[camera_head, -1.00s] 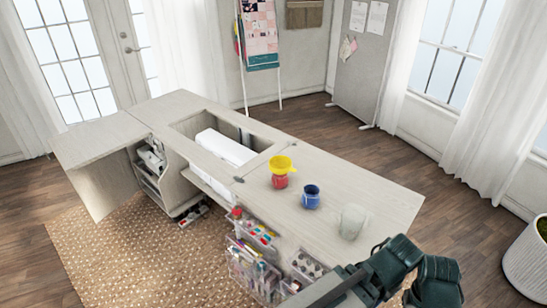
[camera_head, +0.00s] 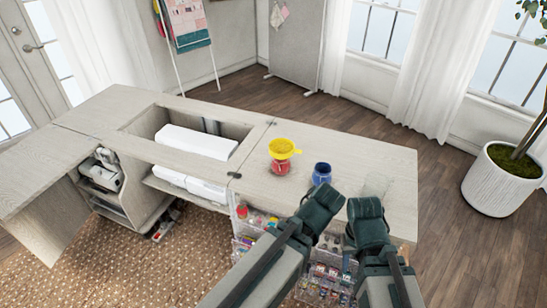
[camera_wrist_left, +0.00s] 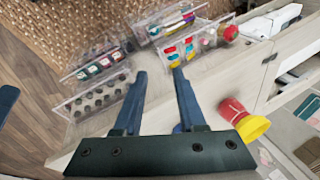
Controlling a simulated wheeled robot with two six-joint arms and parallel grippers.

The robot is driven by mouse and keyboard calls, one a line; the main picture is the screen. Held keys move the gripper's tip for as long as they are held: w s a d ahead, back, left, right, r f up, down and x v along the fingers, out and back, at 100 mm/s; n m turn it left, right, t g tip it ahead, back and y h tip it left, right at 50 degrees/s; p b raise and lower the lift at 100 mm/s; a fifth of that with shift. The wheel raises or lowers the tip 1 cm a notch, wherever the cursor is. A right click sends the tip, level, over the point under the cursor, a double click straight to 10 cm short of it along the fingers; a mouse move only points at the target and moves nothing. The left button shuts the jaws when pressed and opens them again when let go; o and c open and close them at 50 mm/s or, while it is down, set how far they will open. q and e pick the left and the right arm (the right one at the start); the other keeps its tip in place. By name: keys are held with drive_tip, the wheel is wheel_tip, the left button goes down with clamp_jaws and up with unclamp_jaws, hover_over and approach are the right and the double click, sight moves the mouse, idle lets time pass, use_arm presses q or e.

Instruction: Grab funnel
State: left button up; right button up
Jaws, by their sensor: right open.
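In the left wrist view the funnel (camera_wrist_left: 253,128) and red cup (camera_wrist_left: 232,109) lie right of my left gripper (camera_wrist_left: 159,70). That gripper is open and empty, its fingers apart from the funnel. In the head view its fingers are hidden behind my left wrist, in front of the table. My right gripper (camera_head: 368,245) is at the table's near right side, open, right of the funnel and not touching it. Its fingers show only partly.
A blue mug (camera_head: 322,173) stands right of the funnel, close to my left wrist. Clear organizer bins (camera_head: 325,272) hang on the table's near side. The tabletop behind the mug is clear.

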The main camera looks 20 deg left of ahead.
use_arm(q)
drive_tip(key=w+a+m+t+y+b, duration=0.1)
drive_tip(key=w+a+m+t+b, duration=0.1)
drive_tip(key=w+t+b, duration=0.1)
drive_tip(key=w+a+m+t+y+b, duration=0.1)
drive_tip(key=w+a+m+t+b, duration=0.1)
drive_tip(key=w+b, duration=0.4)
drive_tip(key=w+a+m+t+y+b, duration=0.1)
drive_tip(key=w+a+t+y+b, duration=0.1)
drive_tip(key=w+a+t+b, duration=0.2)
drive_tip(key=shift+w+a+m+t, duration=0.15)
drive_tip(key=shift+w+m+t, duration=0.25)
drive_tip(key=shift+w+t, duration=0.75)
drive_tip(key=w+d+m+t+h+b, duration=0.1)
drive_tip(key=m, duration=0.1)
drive_tip(key=w+m+t+b, duration=0.1)
drive_tip(key=w+d+r+m+t+h+b, duration=0.1)
drive_tip(key=m+b, duration=0.1)
drive_tip(key=shift+d+m+t+h, duration=0.25)
drive_tip(key=shift+d+m+h, duration=0.05)
drive_tip(key=shift+d, duration=0.05)
use_arm(e)
wheel_tip(320, 180, down, 20)
drive_tip(key=shift+r, duration=0.2)
use_arm(q)
drive_tip(key=x, duration=0.8)
drive_tip(key=shift+w+a+r, duration=0.1)
drive_tip(key=shift+w+a, duration=0.05)
drive_tip(key=shift+w, duration=0.05)
